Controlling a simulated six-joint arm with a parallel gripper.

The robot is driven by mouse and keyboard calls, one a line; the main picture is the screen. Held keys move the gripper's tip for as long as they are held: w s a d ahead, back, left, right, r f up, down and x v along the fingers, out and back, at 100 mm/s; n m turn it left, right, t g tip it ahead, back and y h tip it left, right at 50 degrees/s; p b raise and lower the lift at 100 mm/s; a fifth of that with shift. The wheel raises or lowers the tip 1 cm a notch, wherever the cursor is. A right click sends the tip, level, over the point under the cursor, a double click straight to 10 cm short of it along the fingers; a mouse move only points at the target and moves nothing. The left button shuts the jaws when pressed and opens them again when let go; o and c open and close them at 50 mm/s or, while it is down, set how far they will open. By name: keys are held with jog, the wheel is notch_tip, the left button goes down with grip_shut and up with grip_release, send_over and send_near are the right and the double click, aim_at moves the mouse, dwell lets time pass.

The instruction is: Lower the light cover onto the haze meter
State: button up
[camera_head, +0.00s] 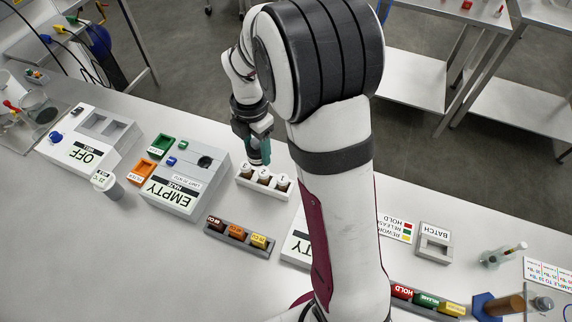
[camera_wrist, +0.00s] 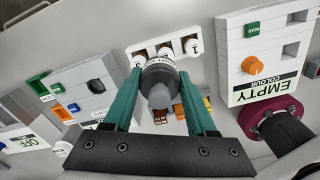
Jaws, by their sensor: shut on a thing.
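The haze meter (camera_head: 185,183) is a grey box labelled EMPTY and HAZE, left of my gripper in the head view. A dark round opening shows on its top. It also shows at the left in the wrist view (camera_wrist: 84,97). My gripper (camera_head: 258,150) is right of the meter, above the numbered vial rack. In the wrist view, its green fingers (camera_wrist: 160,92) are shut on a dark round piece with a grey knob, apparently the light cover (camera_wrist: 160,84). The head view does not show this piece clearly. It is apart from the meter.
The white vial rack (camera_head: 264,191) holds vials 1, 2 and 3. A labelled grey jar (camera_head: 107,186) stands left of the meter, near an orange block (camera_head: 145,172). A strip of coloured blocks (camera_head: 238,237) lies in front. The colour meter (camera_wrist: 262,62) is at right.

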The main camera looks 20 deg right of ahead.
jog(key=w+a, duration=0.8)
jog(key=a, duration=0.4)
jog(key=shift+w, duration=0.4)
jog(key=shift+r, duration=0.1)
jog(key=shift+f, duration=3.3)
jog(key=o, duration=1.4)
jog(key=shift+o, duration=0.2)
